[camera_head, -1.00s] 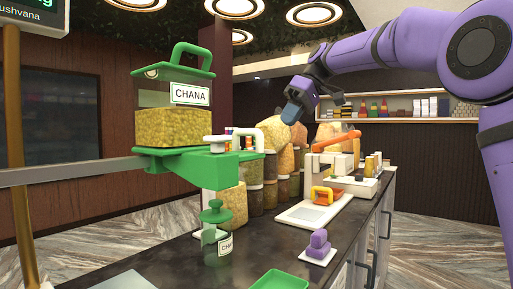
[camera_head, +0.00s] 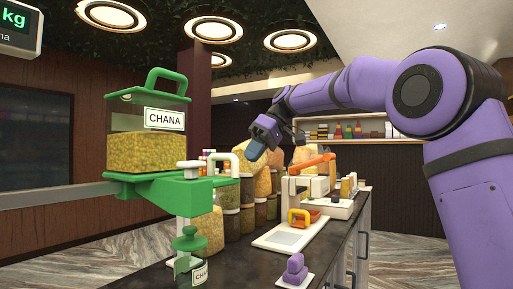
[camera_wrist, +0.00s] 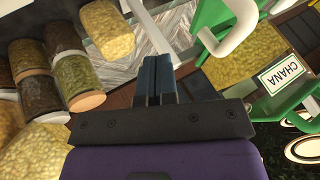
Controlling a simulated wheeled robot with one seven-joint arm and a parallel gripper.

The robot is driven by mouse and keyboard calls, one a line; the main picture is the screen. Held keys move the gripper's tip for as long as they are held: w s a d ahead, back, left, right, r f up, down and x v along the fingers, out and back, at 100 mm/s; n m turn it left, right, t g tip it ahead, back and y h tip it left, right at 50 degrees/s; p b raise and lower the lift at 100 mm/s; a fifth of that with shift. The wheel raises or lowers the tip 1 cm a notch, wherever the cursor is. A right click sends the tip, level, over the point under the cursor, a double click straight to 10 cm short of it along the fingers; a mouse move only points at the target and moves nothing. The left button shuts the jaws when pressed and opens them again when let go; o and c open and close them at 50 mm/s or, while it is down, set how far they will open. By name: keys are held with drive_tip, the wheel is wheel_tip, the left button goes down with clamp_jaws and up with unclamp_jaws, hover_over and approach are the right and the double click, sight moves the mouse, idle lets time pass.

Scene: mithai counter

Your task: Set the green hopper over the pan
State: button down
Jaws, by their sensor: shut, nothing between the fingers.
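The green hopper (camera_head: 140,155), labelled CHANA, is a clear box of yellow grain with a green lid and top handle. It stands upright on a green bracket (camera_head: 165,190) on a metal rail at the left. It also shows tilted at the right of the wrist view (camera_wrist: 258,57). A white flat plate with a grey centre (camera_head: 285,240) lies on the counter; I cannot tell if it is the pan. My gripper (camera_head: 256,152) is shut and empty, in the air right of the hopper and apart from it. Its fingers show close together in the wrist view (camera_wrist: 157,75).
Several grain jars (camera_head: 228,195) stand behind the bracket. A small green-lidded CHANA jar (camera_head: 188,262) stands below it. A purple-handled item (camera_head: 295,268) and an orange-handled device (camera_head: 300,217) are on the dark counter (camera_head: 235,265). Air between gripper and hopper looks clear.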

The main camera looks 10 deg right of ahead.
drive_tip(key=s+a+f, duration=0.3)
drive_tip(key=a+f, duration=0.1)
drive_tip(key=a, duration=0.2)
drive_tip(key=shift+s+f, duration=0.15)
drive_tip(key=shift+f, duration=0.05)
drive_tip(key=shift+a, duration=0.1)
drive_tip(key=s+a, duration=1.9)
drive_tip(key=shift+s+a, duration=0.15)
drive_tip(key=shift+s, duration=0.15)
